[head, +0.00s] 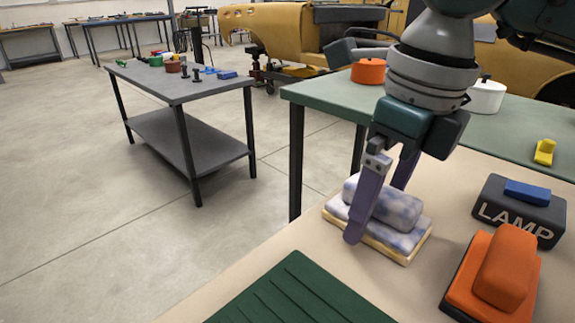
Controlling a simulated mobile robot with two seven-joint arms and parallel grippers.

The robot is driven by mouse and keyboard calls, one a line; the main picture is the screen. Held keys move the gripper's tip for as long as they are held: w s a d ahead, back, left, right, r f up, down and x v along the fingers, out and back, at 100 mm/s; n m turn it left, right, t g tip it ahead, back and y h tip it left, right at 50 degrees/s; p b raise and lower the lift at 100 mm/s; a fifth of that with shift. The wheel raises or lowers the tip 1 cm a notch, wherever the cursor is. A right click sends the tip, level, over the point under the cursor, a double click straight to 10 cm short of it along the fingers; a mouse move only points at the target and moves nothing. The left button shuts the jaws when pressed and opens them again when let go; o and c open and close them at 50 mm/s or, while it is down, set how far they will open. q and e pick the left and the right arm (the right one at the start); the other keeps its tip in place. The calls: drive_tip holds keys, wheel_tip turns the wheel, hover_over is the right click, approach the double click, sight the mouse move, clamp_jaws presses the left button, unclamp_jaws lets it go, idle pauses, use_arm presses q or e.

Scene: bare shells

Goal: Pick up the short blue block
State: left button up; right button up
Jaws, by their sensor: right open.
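My right gripper (379,207) points down, open, with its purple fingers on either side of a mottled blue and white block (396,206). This block rests on a similar mottled slab with a tan base (401,244) on the beige table. The near finger covers part of the block; whether the fingers touch it I cannot tell. A small plain blue block (527,192) lies on top of a dark box marked LAMP (515,222), right of my right gripper. My left gripper is not in view.
An orange block on an orange, dark-edged base (502,270) stands at the lower right. A ribbed dark green mat (297,296) lies at the front. A green table (470,130) behind holds an orange pot (368,72), a white pot (486,97) and a yellow item (544,152).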

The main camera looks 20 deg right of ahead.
sight(383, 190)
drive_tip(key=shift+c, duration=0.4)
drive_tip(key=c, duration=1.4)
wheel_tip(383, 190, up, 20)
drive_tip(key=p, duration=0.4)
drive_tip(key=shift+r, duration=0.1)
